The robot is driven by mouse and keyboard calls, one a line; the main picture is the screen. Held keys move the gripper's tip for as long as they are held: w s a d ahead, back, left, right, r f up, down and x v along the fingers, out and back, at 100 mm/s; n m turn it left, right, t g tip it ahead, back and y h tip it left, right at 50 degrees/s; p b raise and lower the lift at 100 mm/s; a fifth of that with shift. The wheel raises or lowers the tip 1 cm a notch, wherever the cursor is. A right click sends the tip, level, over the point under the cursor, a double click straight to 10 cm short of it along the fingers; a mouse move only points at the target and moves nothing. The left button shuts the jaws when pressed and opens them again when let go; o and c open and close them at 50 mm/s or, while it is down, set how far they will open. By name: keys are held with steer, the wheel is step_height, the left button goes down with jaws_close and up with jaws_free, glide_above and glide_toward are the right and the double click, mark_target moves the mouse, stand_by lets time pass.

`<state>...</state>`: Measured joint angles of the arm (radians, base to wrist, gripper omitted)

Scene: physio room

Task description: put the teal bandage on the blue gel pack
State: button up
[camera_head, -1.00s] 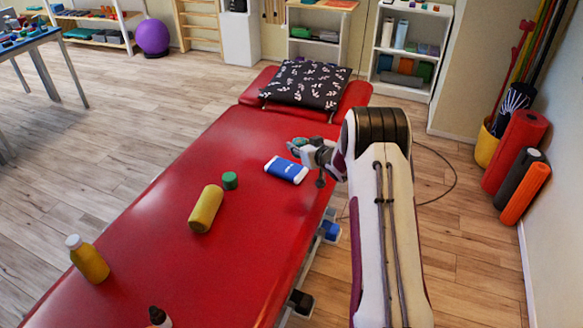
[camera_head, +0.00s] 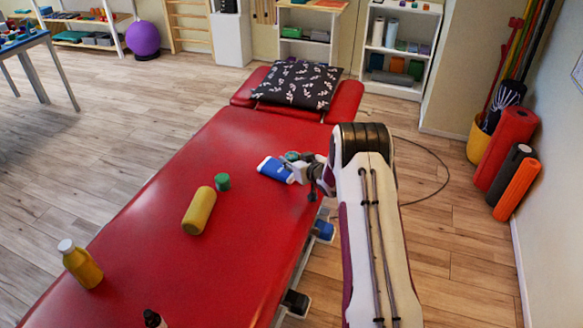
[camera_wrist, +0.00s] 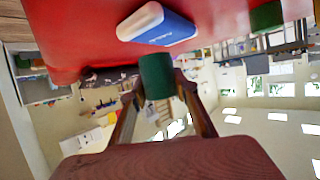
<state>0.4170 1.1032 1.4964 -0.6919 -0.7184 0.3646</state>
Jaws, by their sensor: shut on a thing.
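The teal bandage (camera_wrist: 156,76), a short dark green-teal roll in the wrist view, is between the two fingers of my gripper (camera_wrist: 160,92), which is shut on it. In the head view the bandage (camera_head: 291,156) shows as a small teal patch at my gripper (camera_head: 298,162). The blue gel pack (camera_head: 271,168), blue with a white edge, lies on the red treatment table beside and partly behind my gripper. The pack (camera_wrist: 168,28) also shows just above the bandage in the wrist view. I cannot tell the exact height between them.
A green roll (camera_head: 223,181) and a yellow roll (camera_head: 199,211) are on the red table (camera_head: 150,240), left of the pack. A yellow bottle (camera_head: 82,265) and a dark-capped bottle (camera_head: 153,318) stand nearer. A patterned pillow (camera_head: 297,84) lies at the far end.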

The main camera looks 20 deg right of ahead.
steer(key=shift+f, duration=1.75)
steer(key=shift+f, duration=0.2)
steer(key=o, duration=1.1)
steer(key=shift+c, duration=0.2)
steer(key=shift+r, duration=0.2)
steer(key=v, duration=1.2)
